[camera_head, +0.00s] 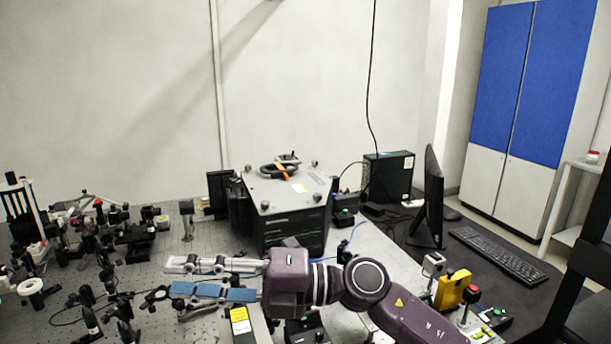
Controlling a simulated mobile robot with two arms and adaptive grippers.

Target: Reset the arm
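My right arm comes in from the lower right, and its purple body lies across the front middle of the bench. My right gripper (178,284) points left over the perforated bench top (150,282). Its two pale fingers with blue parts are apart, with a gap between them, and nothing shows held there. My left arm and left gripper are not in view.
A large dark instrument box (290,205) stands behind my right gripper. Several optical mounts (130,235) crowd the left of the bench. A yellow block (450,291) stands near my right arm. A monitor (431,195) and keyboard (497,254) are at right.

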